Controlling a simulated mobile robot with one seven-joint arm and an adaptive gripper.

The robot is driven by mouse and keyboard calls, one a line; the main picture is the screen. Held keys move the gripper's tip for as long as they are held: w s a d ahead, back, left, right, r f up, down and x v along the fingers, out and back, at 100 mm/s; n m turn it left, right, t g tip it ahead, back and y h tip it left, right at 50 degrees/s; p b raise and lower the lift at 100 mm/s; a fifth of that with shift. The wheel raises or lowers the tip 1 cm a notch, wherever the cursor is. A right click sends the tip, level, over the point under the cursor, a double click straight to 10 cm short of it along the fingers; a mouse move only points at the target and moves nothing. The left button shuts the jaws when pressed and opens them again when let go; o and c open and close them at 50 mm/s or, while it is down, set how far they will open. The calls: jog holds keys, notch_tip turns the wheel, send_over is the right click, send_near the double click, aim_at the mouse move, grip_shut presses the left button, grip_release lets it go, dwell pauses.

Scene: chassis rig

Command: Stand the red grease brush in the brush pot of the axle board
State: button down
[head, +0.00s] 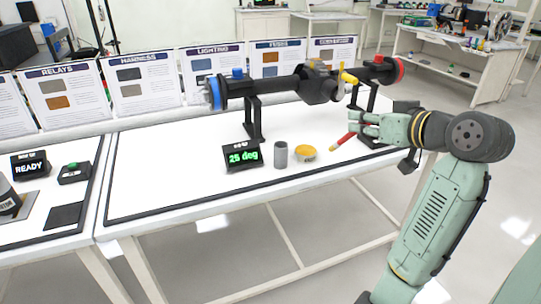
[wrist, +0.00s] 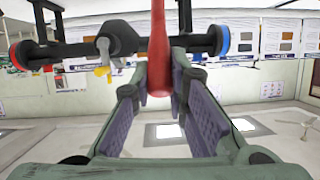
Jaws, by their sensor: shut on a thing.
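The red grease brush (head: 343,141) is in my gripper (head: 360,126), held in the air over the right part of the axle board (head: 185,180). In the head view it slants down to the left and has a pale lower end. In the wrist view the red brush (wrist: 159,50) stands between the two fingers of my gripper (wrist: 160,80). The brush pot (head: 281,154), a grey upright cylinder, stands on the board to the left of the brush and apart from it. The inside of the pot is not clear to see.
A yellow round tin (head: 305,153) stands just right of the pot, and a "25 deg" display (head: 243,156) stands to its left. A black axle (head: 275,88) on stands runs behind them. The left part of the board is clear.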

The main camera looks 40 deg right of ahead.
jog(key=shift+s+r, duration=0.2)
jog(key=shift+r, duration=0.15)
jog(key=shift+w+a+r, duration=0.1)
jog(key=shift+w+a, duration=0.1)
jog(key=shift+w, duration=0.15)
jog(key=w+a+f+p, duration=0.2)
jog(key=w, duration=0.5)
jog(key=w+a+f+p, duration=0.2)
jog(key=w+a+f, duration=0.1)
jog(key=w, duration=0.4)
jog(key=shift+a, duration=0.15)
jog(key=shift+f, duration=0.5)
jog(key=c, duration=1.6)
grip_release()
jog(key=shift+o, duration=0.2)
